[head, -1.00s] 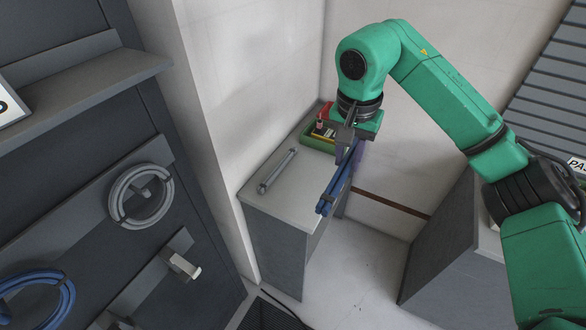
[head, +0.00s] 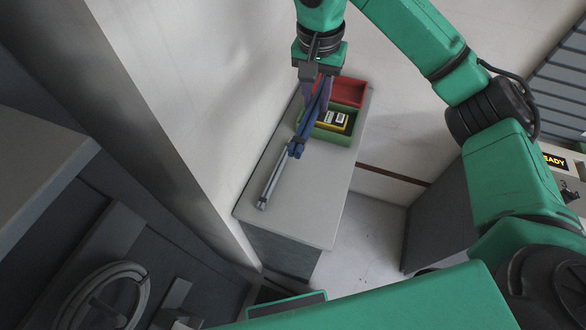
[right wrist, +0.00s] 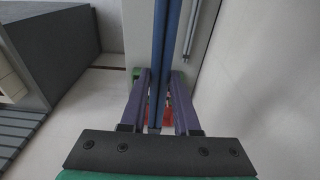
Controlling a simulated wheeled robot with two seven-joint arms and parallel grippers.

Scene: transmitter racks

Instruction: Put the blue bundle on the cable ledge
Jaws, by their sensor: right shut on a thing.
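My right gripper (head: 316,100) is shut on the blue bundle (head: 298,144), a long, thin bundle of dark blue strands. It holds the bundle over the grey top of a low cabinet (head: 312,210), with the bundle's near end by a grey rod. Whether the bundle touches the top or the rod I cannot tell. In the right wrist view the bundle (right wrist: 166,40) runs lengthwise between the purple fingers (right wrist: 160,80). A dark grey ledge (head: 40,180) juts out from the rack at left; no label shows which surface is the cable ledge. My left gripper is not in view.
The grey rod (head: 272,183) lies on the cabinet top. A green tray (head: 340,137) with yellow and black items and a red bin (head: 350,92) stand at its far end. A white wall borders its left side. A grey coil (head: 105,295) hangs on the rack.

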